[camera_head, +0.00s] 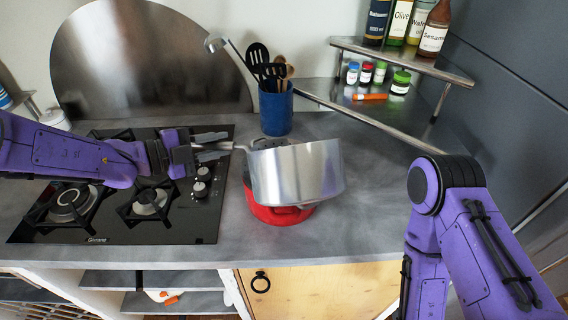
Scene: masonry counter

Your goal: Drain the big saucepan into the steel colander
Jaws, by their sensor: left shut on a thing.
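The big saucepan (298,174), shiny steel, is held up over the counter right of the hob, slightly tilted. My left gripper (212,146) is shut on its handle, which points left. A red pot-like vessel (280,215) shows beneath the saucepan, mostly hidden by it. A bit of grey rim (268,143) shows behind the saucepan; it may be the steel colander, but I cannot tell. The saucepan's inside is not visible. My right arm stands at the right, and its gripper is out of view.
A black gas hob (188,224) lies left. A blue utensil holder (276,112) with a ladle and spoons stands behind the saucepan. A steel corner shelf (405,58) holds bottles and jars at the back right. The counter (375,205) right of the saucepan is clear.

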